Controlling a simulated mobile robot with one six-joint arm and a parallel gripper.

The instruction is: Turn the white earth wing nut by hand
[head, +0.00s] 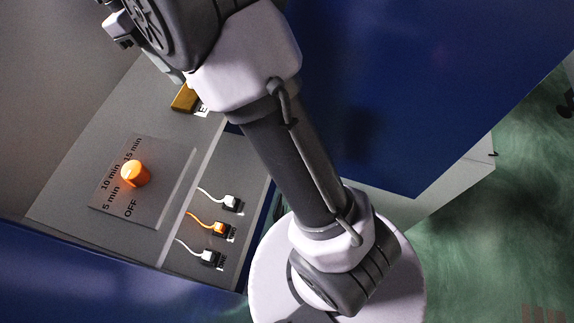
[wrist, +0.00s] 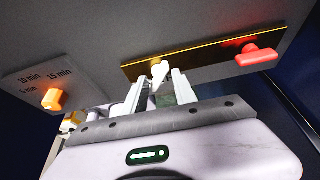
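The white earth wing nut (wrist: 159,71) sits on a brass-coloured bar (wrist: 207,59) in the wrist view. My gripper (wrist: 157,83) is open, with one finger to each side of the nut's lower part. Gaps show between the fingers and the nut, so they do not appear to grip it. In the head view, the nut is hidden behind my arm, and only one end of the brass bar (head: 184,98) shows.
A red wing nut (wrist: 257,55) is on the bar's right end. An orange timer knob (head: 135,173) is on a grey plate, also in the wrist view (wrist: 53,99). Several cabled plugs (head: 221,228) sit beside it. A blue panel (head: 420,80) stands right of my arm.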

